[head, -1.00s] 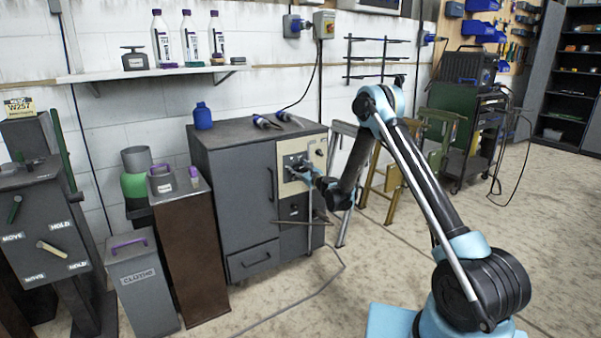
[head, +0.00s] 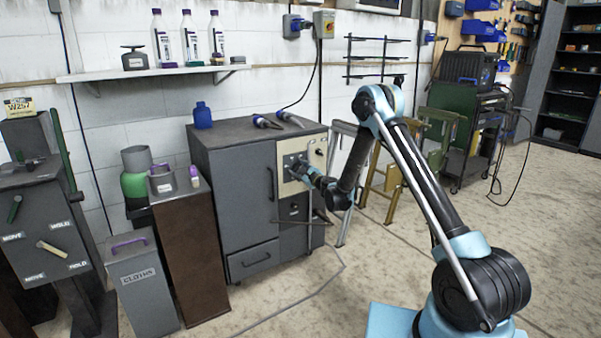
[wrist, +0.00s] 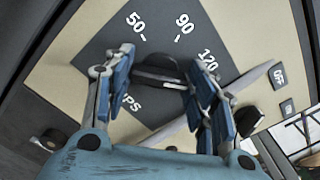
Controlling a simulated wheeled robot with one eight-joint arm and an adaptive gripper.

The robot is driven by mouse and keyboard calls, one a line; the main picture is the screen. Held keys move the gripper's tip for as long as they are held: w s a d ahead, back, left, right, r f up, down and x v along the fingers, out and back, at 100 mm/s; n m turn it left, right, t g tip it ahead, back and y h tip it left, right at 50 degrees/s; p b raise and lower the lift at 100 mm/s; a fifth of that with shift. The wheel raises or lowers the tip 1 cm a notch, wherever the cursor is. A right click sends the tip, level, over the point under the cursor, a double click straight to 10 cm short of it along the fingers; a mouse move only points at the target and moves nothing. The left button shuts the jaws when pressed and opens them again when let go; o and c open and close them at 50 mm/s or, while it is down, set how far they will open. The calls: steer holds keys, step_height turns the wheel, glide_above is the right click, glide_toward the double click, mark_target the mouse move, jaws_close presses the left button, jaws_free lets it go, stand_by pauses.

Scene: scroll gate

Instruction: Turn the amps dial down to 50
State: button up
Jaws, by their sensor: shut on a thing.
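The amps dial (wrist: 160,72) is a black knob on a dark grey plate, in the middle of the wrist view. White marks 50, 90 and 120 are printed around it, and a partly hidden label ends in "PS". My gripper (wrist: 164,66) is shut on the dial, with one blue-padded finger on each side. I cannot tell which mark the dial points at. In the head view my gripper (head: 302,171) is at the pale panel (head: 318,150) on the grey cabinet's front, where it hides the dial.
In the wrist view an OFF label (wrist: 278,75) and another black knob (wrist: 248,121) are near the right finger. A brown pedestal (head: 190,245) stands left of the cabinet. Floor in front is open.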

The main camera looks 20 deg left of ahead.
steer(key=n, duration=0.7)
steer(key=shift+s+a+f, duration=0.1)
steer(key=shift+s+a, duration=0.05)
steer(key=n, duration=0.6)
steer(key=shift+f+n, duration=0.15)
steer(key=shift+n, duration=0.25)
steer(key=n, duration=1.1)
steer(key=shift+d+f, duration=0.15)
steer(key=shift+d, duration=0.05)
steer(key=shift+w+n, duration=0.2)
steer(key=shift+n, duration=0.1)
steer(key=o, duration=1)
steer(key=shift+o, duration=0.2)
